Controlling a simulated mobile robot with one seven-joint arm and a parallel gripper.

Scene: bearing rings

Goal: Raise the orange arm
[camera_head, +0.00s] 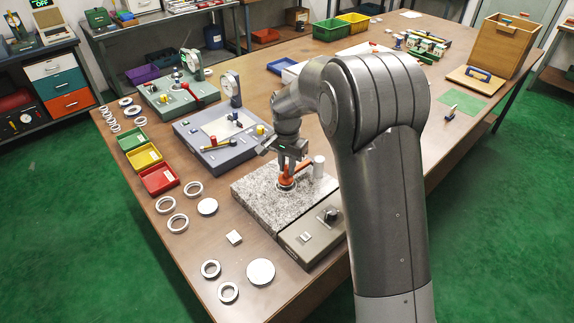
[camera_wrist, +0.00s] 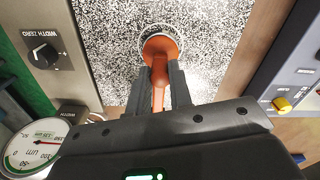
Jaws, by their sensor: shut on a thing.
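The orange arm (camera_head: 287,182) stands over the speckled granite plate (camera_head: 255,203) of the measuring stand in the head view. In the wrist view the orange arm (camera_wrist: 160,48) runs between my fingers, and its rounded far end lies over a pale ring (camera_wrist: 143,45) on the plate. My gripper (camera_head: 287,160) is shut on the orange arm from above; its fingers (camera_wrist: 160,85) lie on both sides of it. The arm's near part is hidden by the gripper body in the wrist view.
A silver post (camera_head: 318,166) stands right of my gripper. The stand's grey control box (camera_head: 312,238) has a knob. A blue-grey gauge stand (camera_head: 215,140) is behind. Loose rings (camera_head: 178,222) and red, yellow and green bins (camera_head: 159,179) lie left.

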